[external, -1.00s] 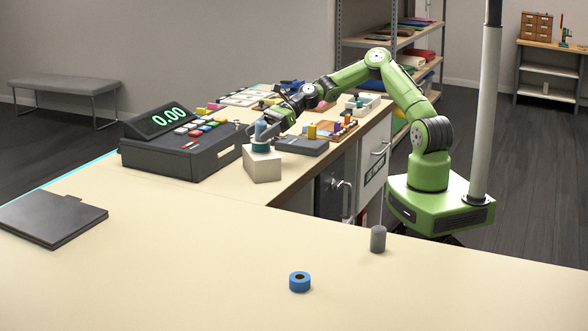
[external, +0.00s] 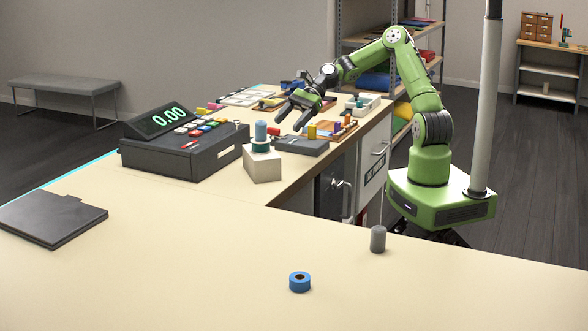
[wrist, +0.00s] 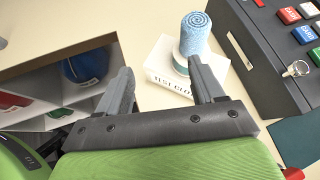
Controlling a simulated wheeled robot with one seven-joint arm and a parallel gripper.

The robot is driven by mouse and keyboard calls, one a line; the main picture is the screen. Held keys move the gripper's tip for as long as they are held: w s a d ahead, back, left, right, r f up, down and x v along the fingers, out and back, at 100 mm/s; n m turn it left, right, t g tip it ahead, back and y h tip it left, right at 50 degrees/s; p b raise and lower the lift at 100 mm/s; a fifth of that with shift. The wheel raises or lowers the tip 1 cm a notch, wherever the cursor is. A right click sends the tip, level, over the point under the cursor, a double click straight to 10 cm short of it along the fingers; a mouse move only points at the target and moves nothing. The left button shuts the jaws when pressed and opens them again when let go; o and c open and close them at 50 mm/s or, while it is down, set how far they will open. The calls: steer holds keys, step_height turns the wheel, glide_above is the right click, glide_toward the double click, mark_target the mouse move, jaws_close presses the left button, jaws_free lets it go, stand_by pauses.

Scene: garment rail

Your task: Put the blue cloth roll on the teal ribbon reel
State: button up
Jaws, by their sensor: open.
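The blue cloth roll (external: 261,130) stands upright on the teal ribbon reel (external: 260,147), which sits on a white block (external: 263,166) beside the cash register. In the wrist view the roll (wrist: 195,34) shows its spiral top, and part of the teal reel (wrist: 181,66) shows beneath it. My gripper (external: 291,124) is open and empty, to the right of the roll and apart from it. In the wrist view its two fingers (wrist: 160,85) are spread, with the roll beyond them.
The black cash register (external: 185,150) stands left of the block. A dark flat box (external: 301,146) and a wooden tray (external: 340,134) with small coloured pieces lie to the right. A blue ring (external: 300,282) and a grey cylinder (external: 378,239) stand on the mostly clear front counter.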

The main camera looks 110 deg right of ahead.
steer(key=s+a+n+g+h, duration=0.2)
steer(key=a+n+g, duration=0.5)
steer(key=a+n, duration=0.65)
steer(key=s+a+r+n+t+h, duration=0.1)
steer(key=s+a+r+n, duration=0.3)
steer(key=s+n, duration=0.3)
steer(key=s+a+r+n+t+h, duration=0.1)
steer(key=s+a+r+n+h, duration=0.1)
steer(key=s+a+r+n, duration=0.2)
steer(key=s+a+n, duration=0.3)
steer(key=s+n, duration=0.1)
steer(key=s, duration=0.2)
steer(key=shift+s+a, duration=0.15)
steer(key=shift+s, duration=0.1)
